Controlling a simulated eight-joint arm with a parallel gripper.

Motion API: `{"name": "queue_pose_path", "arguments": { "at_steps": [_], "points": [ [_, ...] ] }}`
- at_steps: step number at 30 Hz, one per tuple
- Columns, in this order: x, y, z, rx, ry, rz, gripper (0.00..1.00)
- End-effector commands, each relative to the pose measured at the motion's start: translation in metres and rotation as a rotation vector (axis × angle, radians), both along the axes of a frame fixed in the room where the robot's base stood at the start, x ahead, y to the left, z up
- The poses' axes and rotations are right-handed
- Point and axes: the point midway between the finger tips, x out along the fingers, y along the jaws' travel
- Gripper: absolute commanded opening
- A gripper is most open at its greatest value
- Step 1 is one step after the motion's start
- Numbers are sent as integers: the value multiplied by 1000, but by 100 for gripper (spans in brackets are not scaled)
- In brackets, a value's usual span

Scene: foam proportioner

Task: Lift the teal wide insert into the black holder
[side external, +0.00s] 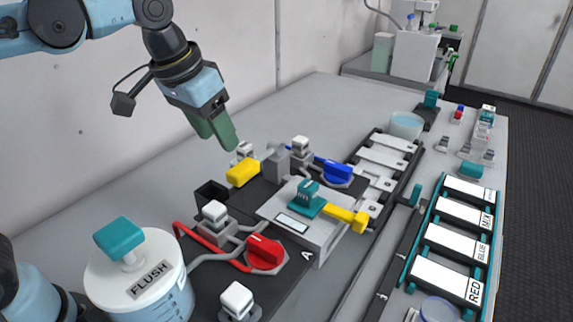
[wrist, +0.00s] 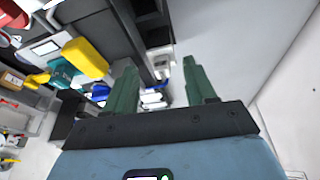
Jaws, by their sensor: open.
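A teal piece with a wide base and a ribbed upright top (side external: 307,198) sits on the grey block marked A, beside a yellow handle. It looks like the wide insert, but other teal parts are about. It seems to show in the wrist view (wrist: 61,73) next to a yellow block. An open-topped black box (side external: 211,195), possibly the holder, stands left of the grey block; I cannot see into it. My gripper (side external: 224,142) is open, its green fingers hanging above and behind the yellow block, apart from everything. Its fingers (wrist: 160,88) show nothing held between them.
A yellow block (side external: 243,172), a blue knob (side external: 334,172), a red knob (side external: 266,253) and white-capped fittings crowd the panel. The FLUSH jar (side external: 140,275) with a teal cap stands at front left. A labelled rack (side external: 407,275) runs along the right.

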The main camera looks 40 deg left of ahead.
Motion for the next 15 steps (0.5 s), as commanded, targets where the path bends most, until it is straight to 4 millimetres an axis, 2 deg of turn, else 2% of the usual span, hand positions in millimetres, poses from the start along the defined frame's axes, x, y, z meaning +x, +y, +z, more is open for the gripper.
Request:
{"name": "queue_pose_path", "arguments": {
  "at_steps": [1,6,12,15],
  "points": [
    [9,-18,15,-7,32,-3,55],
    [23,-71,52,-14,139,22,55],
    [23,-131,81,8,248,58,55],
    [18,-153,89,26,287,73,55]
  ]
}}
